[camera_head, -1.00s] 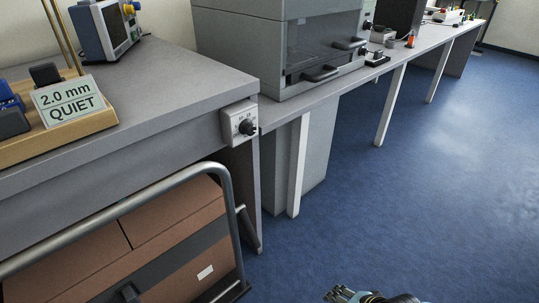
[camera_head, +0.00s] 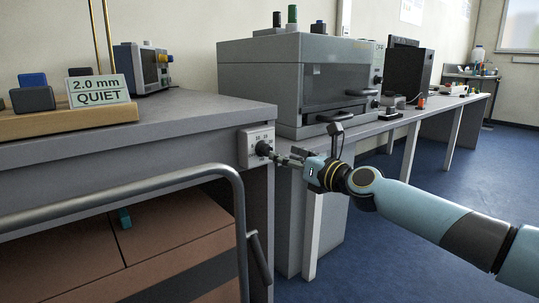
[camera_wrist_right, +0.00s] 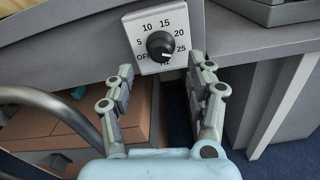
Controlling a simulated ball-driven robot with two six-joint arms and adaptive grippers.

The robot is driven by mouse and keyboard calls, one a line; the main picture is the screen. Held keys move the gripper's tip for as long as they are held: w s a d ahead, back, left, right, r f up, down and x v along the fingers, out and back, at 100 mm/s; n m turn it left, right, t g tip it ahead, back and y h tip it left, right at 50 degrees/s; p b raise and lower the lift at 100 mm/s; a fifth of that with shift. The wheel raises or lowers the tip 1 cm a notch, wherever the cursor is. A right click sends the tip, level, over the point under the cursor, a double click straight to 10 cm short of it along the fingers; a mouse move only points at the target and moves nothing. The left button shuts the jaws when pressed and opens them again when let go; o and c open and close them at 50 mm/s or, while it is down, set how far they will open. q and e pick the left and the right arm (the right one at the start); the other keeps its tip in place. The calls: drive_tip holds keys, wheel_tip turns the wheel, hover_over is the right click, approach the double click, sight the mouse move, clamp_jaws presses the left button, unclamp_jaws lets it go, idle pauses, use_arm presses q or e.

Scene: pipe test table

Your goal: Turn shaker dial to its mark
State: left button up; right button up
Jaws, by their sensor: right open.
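The shaker dial is a black knob (camera_head: 263,148) on a white plate (camera_head: 247,150) at the grey bench's front corner. In the right wrist view the knob (camera_wrist_right: 160,46) and its plate (camera_wrist_right: 177,19) show clearly, with a scale from OFF through 5, 10, 15 to 25. A short pale line on the knob appears to point lower right, near 25. My right gripper (camera_head: 278,155) is close in front of the dial. In the right wrist view its two fingers (camera_wrist_right: 161,68) are spread and empty, either side of the knob and lower in the picture. My left gripper is not seen.
A cart with a grey tube handle (camera_head: 190,178) and brown boxes (camera_head: 170,243) stands under the bench. A "2.0 mm QUIET" sign (camera_head: 98,91) is on a wooden stand above. A grey cabinet machine (camera_head: 262,80) stands behind. Blue floor (camera_head: 345,270) is open at right.

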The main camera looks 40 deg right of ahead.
sight(269, 151)
drive_tip(key=w, duration=0.4)
drive_tip(key=w+b, duration=0.1)
drive_tip(key=w, duration=0.1)
drive_tip(key=shift+a+f, duration=0.2)
drive_tip(key=shift+a, duration=0.05)
drive_tip(key=shift+w, duration=0.55)
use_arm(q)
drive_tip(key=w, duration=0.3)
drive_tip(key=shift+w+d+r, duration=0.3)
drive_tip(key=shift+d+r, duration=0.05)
use_arm(e)
clamp_jaws()
